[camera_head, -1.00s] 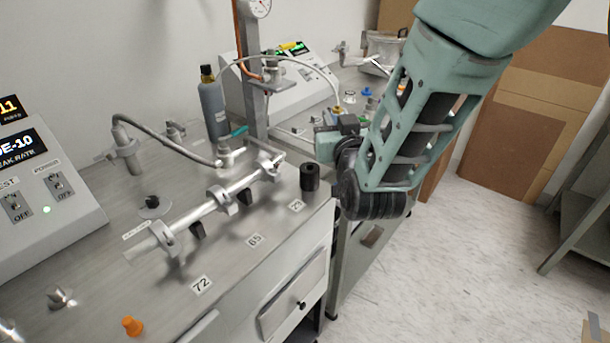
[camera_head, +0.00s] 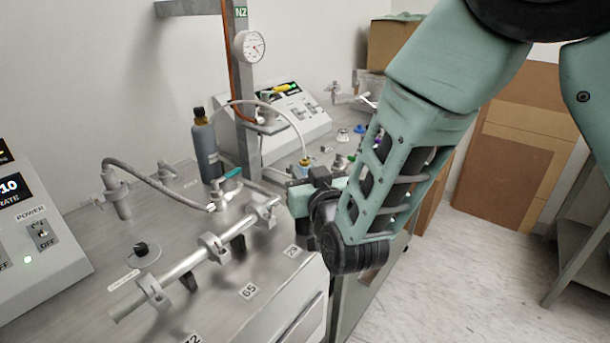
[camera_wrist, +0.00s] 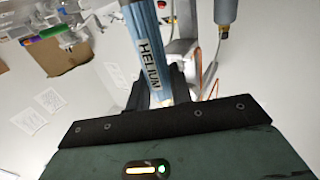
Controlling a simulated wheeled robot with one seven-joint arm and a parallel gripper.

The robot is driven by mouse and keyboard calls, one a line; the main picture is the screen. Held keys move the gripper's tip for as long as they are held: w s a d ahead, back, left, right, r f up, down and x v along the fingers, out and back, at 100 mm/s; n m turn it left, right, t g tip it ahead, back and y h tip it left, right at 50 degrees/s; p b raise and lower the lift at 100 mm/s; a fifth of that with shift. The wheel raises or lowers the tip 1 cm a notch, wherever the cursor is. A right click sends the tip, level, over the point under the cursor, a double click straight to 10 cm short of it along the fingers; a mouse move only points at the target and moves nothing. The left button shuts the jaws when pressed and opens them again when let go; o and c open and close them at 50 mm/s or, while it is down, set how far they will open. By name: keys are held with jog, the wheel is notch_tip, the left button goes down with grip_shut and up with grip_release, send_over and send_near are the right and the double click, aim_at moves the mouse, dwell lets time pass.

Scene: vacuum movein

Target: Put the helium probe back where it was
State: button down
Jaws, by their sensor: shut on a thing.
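The helium probe is a blue cylinder labelled HELIUM (camera_wrist: 150,55) in the wrist view. My gripper (camera_wrist: 160,98) is shut on it, with its black fingers at the probe's lower end. In the head view my gripper (camera_head: 303,196) is over the right edge of the front bench, near the gauge post. A small part of the probe (camera_head: 305,165) shows just above it, at the end of a pale looping hose. My fingers are mostly hidden in the head view. I cannot make out the probe's holder.
The gauge post (camera_head: 243,110) and a dark bottle (camera_head: 207,150) stand just left of my gripper. A clamped metal pipe (camera_head: 195,257) runs along the front bench (camera_head: 90,230). A control box (camera_head: 285,115) stands behind. The floor (camera_head: 480,260) at right is clear.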

jog(key=shift+f, duration=0.55)
jog(key=shift+f+b, duration=0.25)
jog(key=shift+b, duration=0.15)
jog(key=c, duration=1.3)
grip_release()
jog(key=shift+o, duration=0.2)
jog(key=shift+r, duration=0.1)
jog(key=shift+s+r+p, duration=0.1)
jog(key=shift+r+p, duration=0.25)
jog(key=shift+p, duration=0.15)
jog(key=p+v, duration=0.2)
jog(key=v, duration=0.9)
jog(key=shift+s, duration=0.35)
